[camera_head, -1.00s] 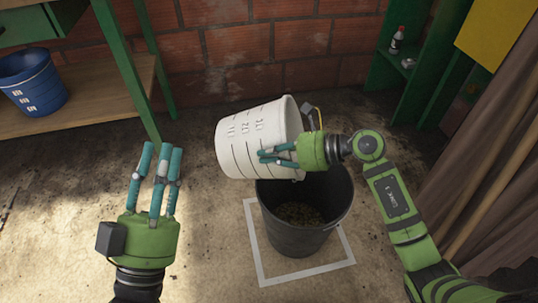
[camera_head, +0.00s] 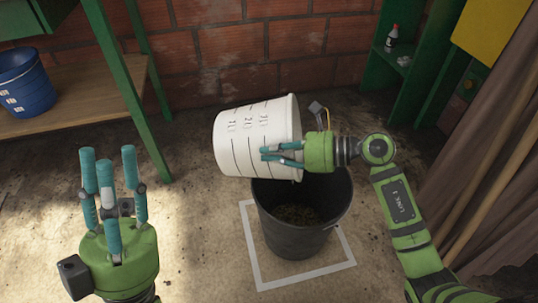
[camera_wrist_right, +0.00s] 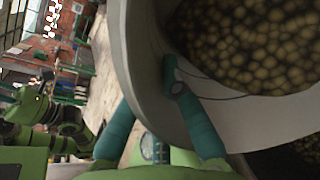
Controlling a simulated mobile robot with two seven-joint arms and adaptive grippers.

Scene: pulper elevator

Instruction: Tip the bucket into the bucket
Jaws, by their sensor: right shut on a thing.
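A white bucket (camera_head: 250,138) with printed scale marks is tipped on its side, its mouth facing right, above the black bucket. My right gripper (camera_head: 270,156) is shut on the white bucket near its rim. The right wrist view shows the white bucket's wall (camera_wrist_right: 137,60) and a mass of brown, bean-like grains (camera_wrist_right: 245,40) inside it. The black bucket (camera_head: 297,240) stands upright on the floor and holds some dark grains at its bottom. My left gripper (camera_head: 108,165) is open and empty, with its fingers spread, at the left.
A white square outline (camera_head: 262,283) on the floor surrounds the black bucket. A blue bucket (camera_head: 25,85) stands on a wooden shelf (camera_head: 70,110) at the left. A green shelf (camera_head: 400,75) with a small bottle (camera_head: 392,38) is at the right. A brick wall closes the back.

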